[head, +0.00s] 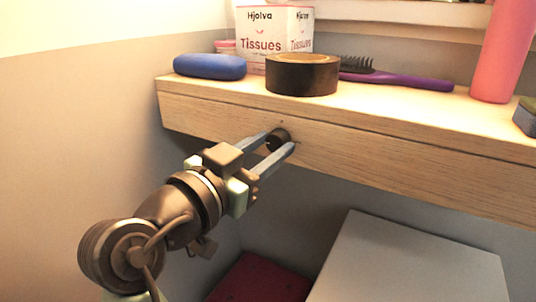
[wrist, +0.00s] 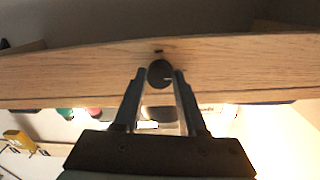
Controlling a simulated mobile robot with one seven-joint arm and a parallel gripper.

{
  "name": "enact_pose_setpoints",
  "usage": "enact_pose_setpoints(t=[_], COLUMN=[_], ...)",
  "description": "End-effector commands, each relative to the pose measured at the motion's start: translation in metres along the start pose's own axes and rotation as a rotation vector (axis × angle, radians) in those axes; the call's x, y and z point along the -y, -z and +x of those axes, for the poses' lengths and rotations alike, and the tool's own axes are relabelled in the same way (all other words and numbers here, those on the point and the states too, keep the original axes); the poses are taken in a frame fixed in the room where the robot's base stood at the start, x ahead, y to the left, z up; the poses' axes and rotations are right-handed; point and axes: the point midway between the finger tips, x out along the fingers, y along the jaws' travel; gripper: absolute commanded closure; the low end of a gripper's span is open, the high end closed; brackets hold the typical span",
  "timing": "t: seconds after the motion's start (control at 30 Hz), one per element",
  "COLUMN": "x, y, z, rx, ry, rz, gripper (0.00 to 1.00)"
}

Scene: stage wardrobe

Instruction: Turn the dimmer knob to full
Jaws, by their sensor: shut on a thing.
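The dimmer knob (head: 279,138) is a small dark round knob on the front edge of the wooden shelf. It also shows in the wrist view (wrist: 160,74), with a light mark on its face pointing right and slightly down. A small dark mark sits on the wood just above it. My gripper (head: 281,143) reaches up to the shelf front, with its two fingers on either side of the knob, shut on it. In the wrist view the fingertips (wrist: 160,72) flank the knob left and right.
On the wooden shelf (head: 400,135) stand a blue case (head: 210,66), a tissue box (head: 262,38), a black tape roll (head: 302,76), a purple hairbrush (head: 400,80) and a pink bottle (head: 497,55). A pale grey surface (head: 405,265) and a dark red item (head: 262,280) lie below.

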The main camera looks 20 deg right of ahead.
Motion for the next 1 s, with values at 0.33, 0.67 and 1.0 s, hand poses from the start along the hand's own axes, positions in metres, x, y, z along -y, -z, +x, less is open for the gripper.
enact_pose_setpoints(t=[0.33, 0.67, 1.0], x=[-0.0001, -0.0002, 0.0], y=[-0.0008, -0.0006, -0.0001], z=[-0.0001, 0.0, -0.0001], rx=[0.005, 0.004, 0.002], ry=[-0.002, -0.001, -0.001], rz=[0.035, 0.034, 0.033], gripper=[1.0, 0.45, 0.29])
